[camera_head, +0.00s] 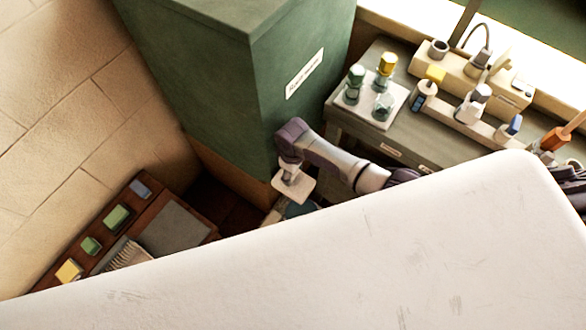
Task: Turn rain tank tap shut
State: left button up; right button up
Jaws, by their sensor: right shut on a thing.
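The green rain tank (215,75) stands at the upper middle, with a white label (304,73) on its right face. My right arm, purple and pale grey, comes in from the right and bends down close beside this face. Its pale end, with my right gripper (292,186), is low against the tank, near its lower edge. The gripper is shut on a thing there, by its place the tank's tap. The fingers and the tap are too small and covered to make out, so the tap's angle cannot be told. My left gripper is not in view.
A large white surface (400,250) covers the lower picture. A grey bench (430,147) at the right holds a pale tray (398,112) with bottles, a rack and an orange-handled item (555,138). A brown board (205,228) with blocks and a brush lies lower left.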

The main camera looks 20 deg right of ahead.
jog(key=shift+m, duration=0.3)
jog(key=o, duration=1.2)
jog(key=shift+c, duration=0.2)
notch_tip(320, 180, up, 12)
